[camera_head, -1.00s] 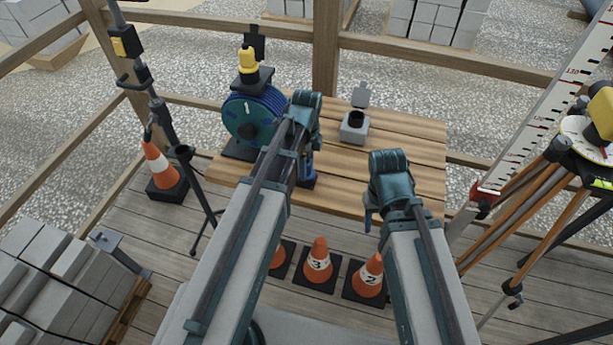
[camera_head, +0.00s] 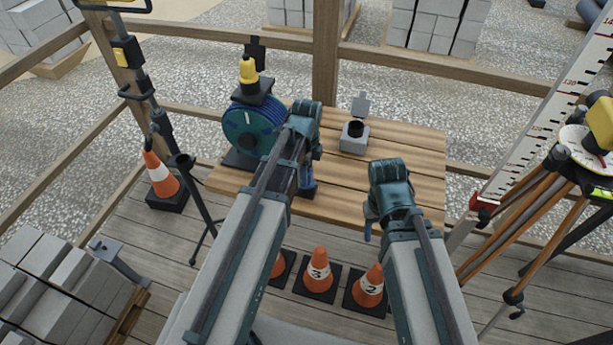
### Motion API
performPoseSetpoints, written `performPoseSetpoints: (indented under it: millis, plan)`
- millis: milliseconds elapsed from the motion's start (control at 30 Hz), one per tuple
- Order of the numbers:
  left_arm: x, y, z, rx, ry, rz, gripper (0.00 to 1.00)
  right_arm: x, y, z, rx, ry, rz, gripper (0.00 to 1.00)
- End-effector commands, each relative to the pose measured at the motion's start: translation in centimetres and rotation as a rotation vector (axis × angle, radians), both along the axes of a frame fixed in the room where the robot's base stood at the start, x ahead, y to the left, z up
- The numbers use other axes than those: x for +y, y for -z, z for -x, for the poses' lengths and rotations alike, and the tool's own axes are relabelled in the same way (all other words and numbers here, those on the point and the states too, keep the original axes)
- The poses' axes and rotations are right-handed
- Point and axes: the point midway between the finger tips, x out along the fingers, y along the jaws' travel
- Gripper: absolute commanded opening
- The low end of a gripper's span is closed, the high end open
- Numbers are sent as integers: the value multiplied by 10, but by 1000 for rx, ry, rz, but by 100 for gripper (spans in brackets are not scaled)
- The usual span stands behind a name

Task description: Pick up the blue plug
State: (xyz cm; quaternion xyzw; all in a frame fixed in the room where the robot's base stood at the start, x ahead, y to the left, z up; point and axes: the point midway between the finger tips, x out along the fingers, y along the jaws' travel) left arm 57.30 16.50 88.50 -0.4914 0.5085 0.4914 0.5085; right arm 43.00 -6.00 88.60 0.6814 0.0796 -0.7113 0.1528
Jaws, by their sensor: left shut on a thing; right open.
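The blue plug (camera_head: 307,188) shows as a small blue piece below my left wrist, at the front left part of the wooden table (camera_head: 410,150). My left gripper (camera_head: 307,172) is shut on it; my own arm hides most of the fingers and part of the plug. I cannot tell whether the plug touches the tabletop. My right gripper (camera_head: 369,226) is open and empty by the table's front edge, its fingers mostly hidden behind my wrist.
A cable reel (camera_head: 248,128) with a yellow-topped thing on it stands left of my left gripper. A grey socket box (camera_head: 354,136) with its lid up stands at the table's back. Numbered cones (camera_head: 318,270) stand below the front edge. A tripod (camera_head: 545,200) and measuring staff (camera_head: 545,115) are at right.

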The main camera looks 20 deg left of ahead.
Motion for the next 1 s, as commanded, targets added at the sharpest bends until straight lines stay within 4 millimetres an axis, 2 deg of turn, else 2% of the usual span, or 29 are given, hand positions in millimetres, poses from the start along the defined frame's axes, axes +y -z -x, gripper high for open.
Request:
performPoseSetpoints:
  millis: [167, 400, 467, 800, 1000]
  plan:
    - [0, -13, 0, 0, 0, 0, 0, 0, -13, 0, 0, 0, 0, 50]
    - [0, -42, 0, 0, 0, 0, 0, 0, -42, 0, 0, 0, 0, 50]
    - [-9, -37, 13, 0, 4, 0, 0, 0, -37, 0, 0, 0, 0, 50]
    - [-62, -44, 71, 0, 5, 0, 0, 0, -44, 0, 0, 0, 0, 50]
    - [-89, -47, 99, 0, 4, 0, 0, 0, -47, 0, 0, 0, 0, 50]
